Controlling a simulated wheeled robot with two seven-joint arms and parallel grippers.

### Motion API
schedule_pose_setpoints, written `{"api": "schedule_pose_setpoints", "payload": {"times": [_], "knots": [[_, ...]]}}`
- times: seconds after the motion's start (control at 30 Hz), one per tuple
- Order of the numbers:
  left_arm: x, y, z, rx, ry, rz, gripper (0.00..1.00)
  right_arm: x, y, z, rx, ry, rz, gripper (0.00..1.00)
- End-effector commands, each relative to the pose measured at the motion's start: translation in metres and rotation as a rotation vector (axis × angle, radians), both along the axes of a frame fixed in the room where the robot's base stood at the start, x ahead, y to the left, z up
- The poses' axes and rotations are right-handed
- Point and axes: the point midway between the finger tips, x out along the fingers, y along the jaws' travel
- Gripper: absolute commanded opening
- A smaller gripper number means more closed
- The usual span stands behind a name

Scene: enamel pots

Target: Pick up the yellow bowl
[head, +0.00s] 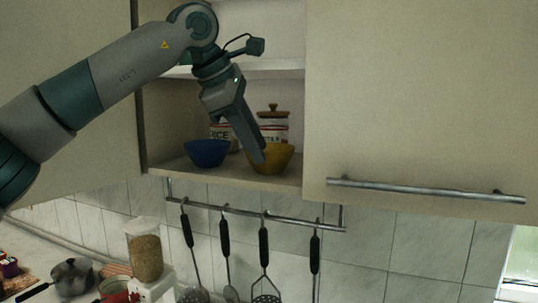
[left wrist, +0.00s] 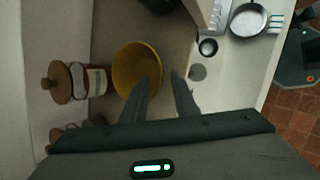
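The yellow bowl (head: 278,158) stands upright on the lower shelf of the open cupboard. It also shows in the left wrist view (left wrist: 128,68), with its open top facing the camera. My left gripper (head: 257,160) reaches down at the bowl, in front of its left part in the head view. In the left wrist view its two fingers (left wrist: 163,78) are apart with nothing held between them. One finger overlaps the bowl's right rim; the other is outside the bowl. Whether either finger touches it I cannot tell. My right gripper is not in view.
A blue bowl (head: 206,153) stands left of the yellow bowl. Canisters with wooden lids (head: 273,124) stand behind. A cupboard door (head: 420,100) lies to the right, and a shelf board (head: 280,68) is above. Utensils hang from a rail (head: 255,214) below.

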Motion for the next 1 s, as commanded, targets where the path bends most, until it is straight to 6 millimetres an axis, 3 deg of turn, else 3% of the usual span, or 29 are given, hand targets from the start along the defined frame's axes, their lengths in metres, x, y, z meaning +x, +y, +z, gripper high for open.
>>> {"api": "schedule_pose_setpoints", "payload": {"times": [0.57, 0.6, 0.7, 1.0], "knots": [[0.0027, -0.0032, -0.0076, 0.000, 0.000, 0.001, 0.27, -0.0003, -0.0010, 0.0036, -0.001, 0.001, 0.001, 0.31], [0.0027, -0.0032, -0.0076, 0.000, 0.001, 0.000, 0.24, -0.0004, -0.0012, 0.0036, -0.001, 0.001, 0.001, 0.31], [0.0027, -0.0032, -0.0076, 0.000, 0.001, 0.000, 0.00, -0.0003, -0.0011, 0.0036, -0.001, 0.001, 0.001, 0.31], [0.0026, -0.0032, -0.0072, -0.001, 0.000, 0.000, 0.00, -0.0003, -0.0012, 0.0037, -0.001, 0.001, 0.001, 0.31]]}}
